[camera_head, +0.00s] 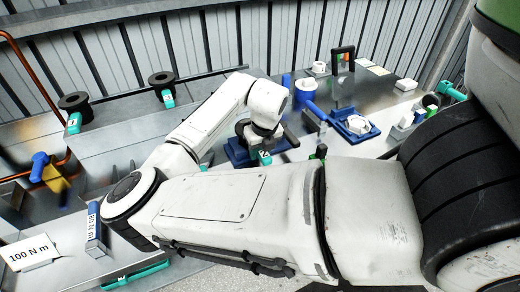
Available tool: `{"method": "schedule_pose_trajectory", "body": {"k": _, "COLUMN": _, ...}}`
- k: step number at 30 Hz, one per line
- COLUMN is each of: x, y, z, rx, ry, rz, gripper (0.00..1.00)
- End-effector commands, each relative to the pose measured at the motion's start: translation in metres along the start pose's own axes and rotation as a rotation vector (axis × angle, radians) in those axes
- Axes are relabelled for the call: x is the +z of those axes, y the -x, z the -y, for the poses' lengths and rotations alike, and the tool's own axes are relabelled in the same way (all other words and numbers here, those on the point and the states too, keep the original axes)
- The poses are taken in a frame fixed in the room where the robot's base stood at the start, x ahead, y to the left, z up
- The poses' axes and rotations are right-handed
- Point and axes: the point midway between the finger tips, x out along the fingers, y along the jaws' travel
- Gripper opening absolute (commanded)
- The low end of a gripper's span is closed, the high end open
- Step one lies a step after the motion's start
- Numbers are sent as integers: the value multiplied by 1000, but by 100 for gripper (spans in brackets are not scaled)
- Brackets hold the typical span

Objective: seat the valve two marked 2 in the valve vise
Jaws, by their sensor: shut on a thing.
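The valve marked 2 (264,157) shows its teal tag and part of a dark round body under the end of my arm. My gripper (263,137) is shut on this valve; the fingers are mostly hidden by the wrist and the valve. The blue valve vise (236,153) is on the grey bench, directly below and around the valve. I cannot tell whether the valve touches the vise or sits fully down in it.
Two other dark valves with teal tags (75,103) (161,80) stand on the metal surface at left. Right of the vise are a blue-handled tool (314,110) and a blue tray (352,124) with a white part. A 100 N m card (30,253) lies lower left.

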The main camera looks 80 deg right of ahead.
Motion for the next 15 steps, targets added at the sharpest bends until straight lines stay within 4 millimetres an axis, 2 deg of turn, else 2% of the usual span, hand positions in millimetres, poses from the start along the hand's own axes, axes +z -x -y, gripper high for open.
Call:
{"method": "schedule_pose_trajectory", "body": {"k": 2, "x": 0, "y": 0, "z": 0, "rx": 0, "ry": 0, "rz": 1, "gripper": 0}}
{"method": "schedule_pose_trajectory", "body": {"k": 3, "x": 0, "y": 0, "z": 0, "rx": 0, "ry": 0, "rz": 1, "gripper": 38}}
{"method": "schedule_pose_trajectory", "body": {"k": 12, "x": 0, "y": 0, "z": 0, "rx": 0, "ry": 0, "rz": 0, "gripper": 66}}
{"method": "schedule_pose_trajectory", "body": {"k": 15, "x": 0, "y": 0, "z": 0, "rx": 0, "ry": 0, "rz": 0, "gripper": 66}}
